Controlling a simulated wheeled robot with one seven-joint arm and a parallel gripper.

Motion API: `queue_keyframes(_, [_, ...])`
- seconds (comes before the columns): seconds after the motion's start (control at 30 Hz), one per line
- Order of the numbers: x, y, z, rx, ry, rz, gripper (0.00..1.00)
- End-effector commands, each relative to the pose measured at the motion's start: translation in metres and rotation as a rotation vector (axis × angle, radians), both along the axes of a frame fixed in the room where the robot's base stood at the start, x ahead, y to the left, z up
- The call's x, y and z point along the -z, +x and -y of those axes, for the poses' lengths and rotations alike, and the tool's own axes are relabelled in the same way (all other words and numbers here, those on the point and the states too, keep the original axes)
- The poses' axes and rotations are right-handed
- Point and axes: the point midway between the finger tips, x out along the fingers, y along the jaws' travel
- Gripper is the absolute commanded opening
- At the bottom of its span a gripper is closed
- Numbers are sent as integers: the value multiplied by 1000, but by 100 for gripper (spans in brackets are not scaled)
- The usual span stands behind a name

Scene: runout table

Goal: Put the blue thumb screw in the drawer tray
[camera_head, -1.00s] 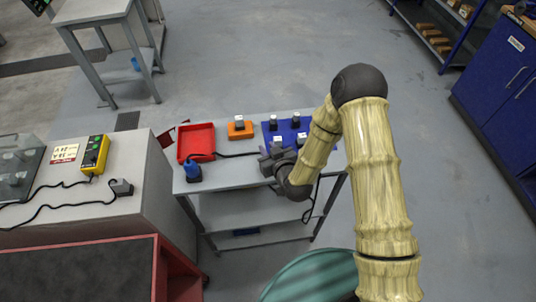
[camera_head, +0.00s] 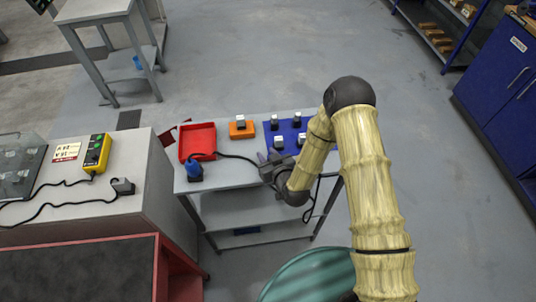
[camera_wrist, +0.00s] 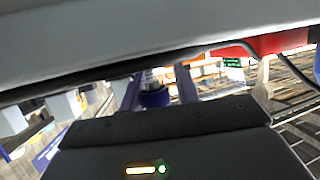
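A small blue piece with a grey top (camera_wrist: 155,97) shows between my fingers in the wrist view. It looks like the thumb screw, but the view is partly blocked and I see a gap to each finger. My gripper (camera_head: 268,157) is over the front of the grey table, left of the blue mat, with its fingers apart. I cannot make out the screw in the head view. A shallow red tray (camera_head: 197,138) lies at the table's left rear and looks empty; its red side also shows in the wrist view (camera_wrist: 275,43).
A blue mat (camera_head: 287,130) carries several dark, pale-topped blocks. An orange block (camera_head: 242,131) stands between tray and mat. A blue-topped dark object (camera_head: 194,172) stands at the front left. A black cable (camera_head: 235,156) crosses the table. The front middle is mostly clear.

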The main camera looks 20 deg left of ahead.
Motion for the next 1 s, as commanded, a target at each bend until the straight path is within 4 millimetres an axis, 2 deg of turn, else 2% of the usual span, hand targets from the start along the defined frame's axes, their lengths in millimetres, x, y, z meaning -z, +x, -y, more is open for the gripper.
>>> queue_keyframes(0.27, [-3,1,7,9,-1,0,31])
queue_keyframes(0.7, [-24,-44,42,-1,-1,-2,31])
queue_keyframes(1.0, [-42,-67,65,0,-1,-2,31])
